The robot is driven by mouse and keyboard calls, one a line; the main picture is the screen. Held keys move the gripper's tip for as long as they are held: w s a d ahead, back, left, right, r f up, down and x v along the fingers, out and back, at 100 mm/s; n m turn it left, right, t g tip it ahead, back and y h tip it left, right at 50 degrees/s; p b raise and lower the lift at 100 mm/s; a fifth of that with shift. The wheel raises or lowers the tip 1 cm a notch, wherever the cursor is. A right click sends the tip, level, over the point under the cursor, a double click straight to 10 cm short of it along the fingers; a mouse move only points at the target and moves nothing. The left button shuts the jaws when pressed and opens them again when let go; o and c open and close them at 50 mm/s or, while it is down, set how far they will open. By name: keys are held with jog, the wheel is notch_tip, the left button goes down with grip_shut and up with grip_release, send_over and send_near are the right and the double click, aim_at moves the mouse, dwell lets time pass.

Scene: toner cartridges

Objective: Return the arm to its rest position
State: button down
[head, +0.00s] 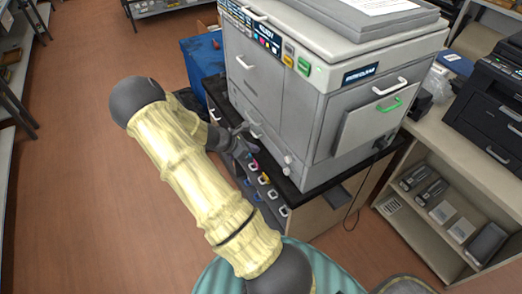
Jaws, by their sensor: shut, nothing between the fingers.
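My gripper (241,136) is small and dark in the head view, beyond the cream-sleeved middle of my arm. It is close to the lower left side of the grey printer (335,85), above the edge of the dark stand top. It is shut with nothing in it. My arm is bent, with its elbow out to the left over the floor. Several toner cartridges with white loop handles and coloured parts (263,180) sit in a row in the front of the stand, just below my gripper. My arm hides part of that row.
The printer stands on a dark-topped stand (312,183). A shelf unit (451,165) with a black printer (497,98) on top is at the right. A blue box (203,57) stands behind the printer's left side. Open wooden floor (75,170) lies to the left.

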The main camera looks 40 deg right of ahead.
jog(key=shift+v, duration=1.1)
jog(key=s+a+r+m+t+y, duration=0.1)
jog(key=s+a+r+m+y, duration=0.2)
jog(key=a, duration=0.6)
jog(key=s+a+r+m+t+y, duration=0.2)
jog(key=s+a+r+m+y, duration=0.1)
jog(key=a+r+m, duration=0.4)
jog(key=s+a+r+m+t+y, duration=0.1)
jog(key=s+a+r+m+y, duration=0.2)
jog(key=a, duration=0.7)
notch_tip(320, 180, up, 2)
jog(key=s+m, duration=0.2)
jog(key=shift+a+m+t, duration=0.3)
